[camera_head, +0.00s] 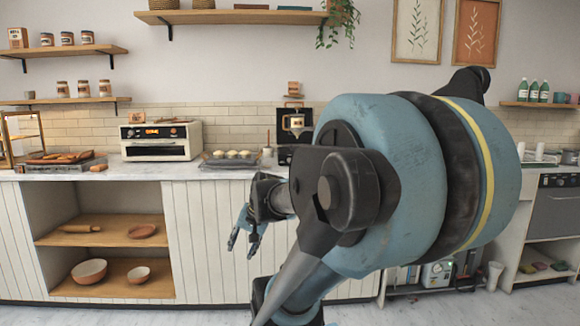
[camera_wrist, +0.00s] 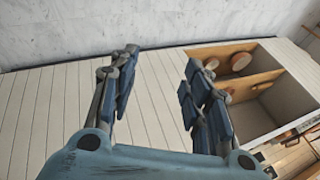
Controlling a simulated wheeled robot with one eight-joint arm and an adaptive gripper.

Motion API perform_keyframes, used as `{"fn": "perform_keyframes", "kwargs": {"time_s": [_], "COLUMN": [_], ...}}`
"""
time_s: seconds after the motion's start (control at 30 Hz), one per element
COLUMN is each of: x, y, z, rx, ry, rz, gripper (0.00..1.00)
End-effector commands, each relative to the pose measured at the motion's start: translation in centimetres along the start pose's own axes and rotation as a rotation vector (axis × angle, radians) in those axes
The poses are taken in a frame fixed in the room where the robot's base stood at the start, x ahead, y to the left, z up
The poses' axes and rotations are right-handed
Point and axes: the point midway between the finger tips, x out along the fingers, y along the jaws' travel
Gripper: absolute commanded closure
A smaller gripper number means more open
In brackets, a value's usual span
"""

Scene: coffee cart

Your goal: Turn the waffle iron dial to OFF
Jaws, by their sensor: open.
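My gripper (camera_head: 243,240) is open and empty, with its fingers pointing down in front of the white panelled counter front, below the countertop. In the wrist view, its two fingers (camera_wrist: 160,88) are spread apart with only panelling between them. I cannot identify the waffle iron or its dial for certain. A dark appliance (camera_head: 285,155) stands on the counter just behind my arm, which hides part of it. A low flat appliance (camera_head: 62,165) with browned food on top sits at the far left of the counter. No dial marking is readable in either view.
A white oven (camera_head: 161,141) and a tray of buns (camera_head: 230,162) stand on the countertop (camera_head: 190,174). Open shelves (camera_head: 105,228) with bowls are below left; they also show in the wrist view (camera_wrist: 270,80). My arm hides much of the right counter.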

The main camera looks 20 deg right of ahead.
Motion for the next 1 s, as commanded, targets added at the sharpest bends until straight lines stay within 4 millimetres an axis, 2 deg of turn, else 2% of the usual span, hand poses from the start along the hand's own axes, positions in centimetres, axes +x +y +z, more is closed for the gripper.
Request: {"fn": "perform_keyframes", "kwargs": {"time_s": [0.03,0.2,0.33,0.5,0.67,0.77,0.87,1.0], "x": [0.0,0.0,-0.2,-0.7,-1.2,-1.6,-1.9,-2.1], "y": [-1.3,-5.0,-7.1,-8.5,-8.3,-7.5,-6.2,-3.3], "z": [-2.0,-8.3,-13.6,-20.8,-27.6,-31.8,-35.9,-41.1], "rx": [0.082,0.378,0.610,0.915,1.205,1.384,1.562,1.807], "ry": [0.025,0.094,0.133,0.169,0.183,0.182,0.174,0.146], "rz": [-0.045,-0.212,-0.345,-0.527,-0.707,-0.826,-0.950,-1.132], "gripper": [0.56,0.56,0.56,0.56,0.56,0.56,0.56,0.56]}}
